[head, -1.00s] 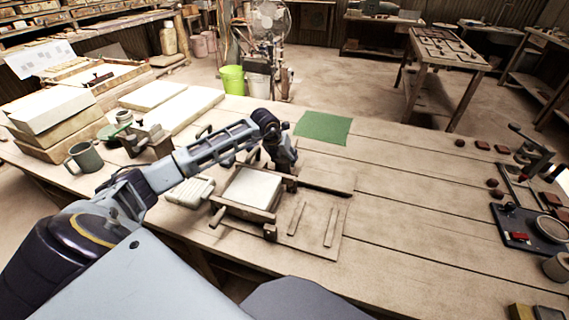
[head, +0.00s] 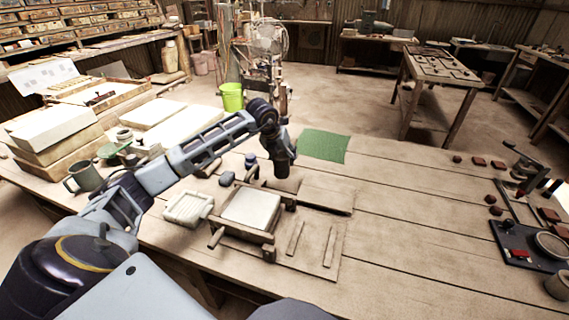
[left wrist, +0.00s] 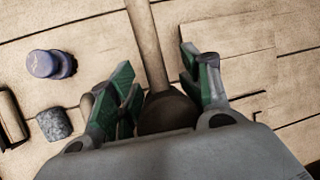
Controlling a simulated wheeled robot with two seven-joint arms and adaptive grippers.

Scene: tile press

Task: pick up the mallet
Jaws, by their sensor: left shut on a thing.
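The mallet, with a dark rounded head (left wrist: 168,110) and a pale brown handle (left wrist: 152,40), shows between the green-padded fingers of my left gripper (left wrist: 158,68) in the left wrist view. The gripper is shut on it. The handle runs up out of that view. In the head view my left gripper (head: 281,168) points down just behind the wooden tile press (head: 249,210), with a brown part of the mallet (head: 286,184) below it. Whether the mallet touches the table is hard to tell. My right gripper is not in view.
A blue jar (head: 250,160) stands just left of the gripper. A ribbed pale block (head: 188,208) lies left of the press. A flat wooden board (head: 326,191) lies to the right. A green mat (head: 323,146) lies behind. The table's right middle is clear.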

